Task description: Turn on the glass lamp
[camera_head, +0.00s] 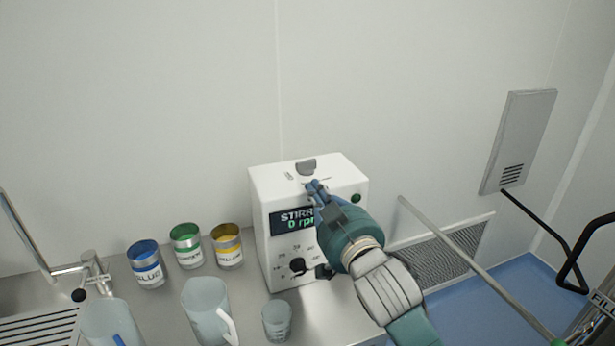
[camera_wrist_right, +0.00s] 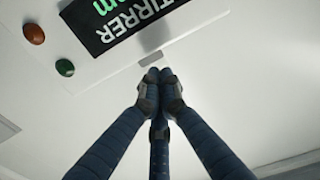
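No glass lamp shows clearly in either view. A white box labelled STIRRER (camera_head: 263,232) stands on the counter by the wall, its display reading 0 rpm. My right gripper (camera_head: 316,187) is in front of the box's upper edge and hides part of the display. In the right wrist view its fingertips (camera_wrist_right: 160,75) meet with nothing seen between them, close to a small grey tab (camera_wrist_right: 150,59). I cannot tell whether they touch the box. A green button (camera_wrist_right: 65,67) and a red button (camera_wrist_right: 34,33) show there. My left gripper is out of view.
Blue (camera_head: 147,268), green (camera_head: 187,246) and yellow (camera_head: 227,248) labelled cans stand left of the box. A clear jug (camera_head: 204,309) and a small glass (camera_head: 277,321) stand in front. A sink tap (camera_head: 92,272) is at left. A metal bar (camera_head: 465,258) slants across the right.

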